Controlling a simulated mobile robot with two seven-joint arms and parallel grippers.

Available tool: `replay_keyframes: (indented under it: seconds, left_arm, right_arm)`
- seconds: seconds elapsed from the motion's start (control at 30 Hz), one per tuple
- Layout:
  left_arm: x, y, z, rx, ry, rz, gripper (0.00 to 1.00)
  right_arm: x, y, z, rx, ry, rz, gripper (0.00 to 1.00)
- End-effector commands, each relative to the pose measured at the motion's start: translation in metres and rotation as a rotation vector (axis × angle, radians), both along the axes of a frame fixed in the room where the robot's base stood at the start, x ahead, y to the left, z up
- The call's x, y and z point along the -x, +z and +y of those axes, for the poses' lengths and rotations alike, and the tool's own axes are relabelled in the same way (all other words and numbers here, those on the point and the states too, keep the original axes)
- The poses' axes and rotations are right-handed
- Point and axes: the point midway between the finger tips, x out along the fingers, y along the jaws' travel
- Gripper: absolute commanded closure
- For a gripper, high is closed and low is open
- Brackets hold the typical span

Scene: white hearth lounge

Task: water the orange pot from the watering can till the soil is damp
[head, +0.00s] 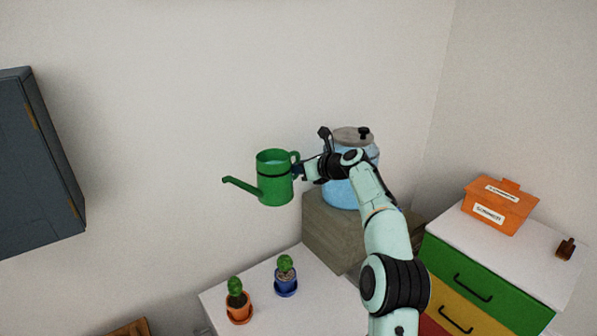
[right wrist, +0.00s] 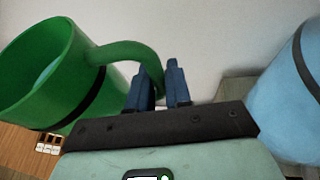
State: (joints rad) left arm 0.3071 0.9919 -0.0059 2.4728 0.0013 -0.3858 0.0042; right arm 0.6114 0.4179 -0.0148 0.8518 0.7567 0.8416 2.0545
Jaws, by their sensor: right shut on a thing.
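The green watering can (head: 274,178) is held in the air by my right gripper (head: 302,171), its spout pointing left and roughly level. In the right wrist view the two dark blue fingers (right wrist: 160,85) are at the can's green handle, and the can (right wrist: 50,70) is at the left with some liquid visible inside. The orange pot (head: 239,310) with a small green cactus stands at the left of the white table, below and left of the can. I cannot tell how damp its soil is. My left gripper is not in view.
A blue pot (head: 286,286) with a cactus stands right of the orange pot. A light blue dispenser (head: 349,190) sits on a grey-brown block (head: 330,233) behind my arm. A drawer unit (head: 500,290) with an orange box (head: 500,206) is at the right. A dark cabinet (head: 38,160) hangs left.

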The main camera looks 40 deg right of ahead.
Motion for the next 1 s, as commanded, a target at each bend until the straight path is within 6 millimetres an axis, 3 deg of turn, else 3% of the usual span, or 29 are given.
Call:
replay_keyframes:
  seconds: [0.6, 1.0]
  left_arm:
    - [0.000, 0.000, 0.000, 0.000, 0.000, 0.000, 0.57]
    - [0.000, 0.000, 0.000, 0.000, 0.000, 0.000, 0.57]
  right_arm:
    - [0.000, 0.041, 0.000, 0.000, 0.000, -0.009, 1.00]
    - [0.000, 0.043, 0.001, -0.002, -0.001, -0.008, 1.00]
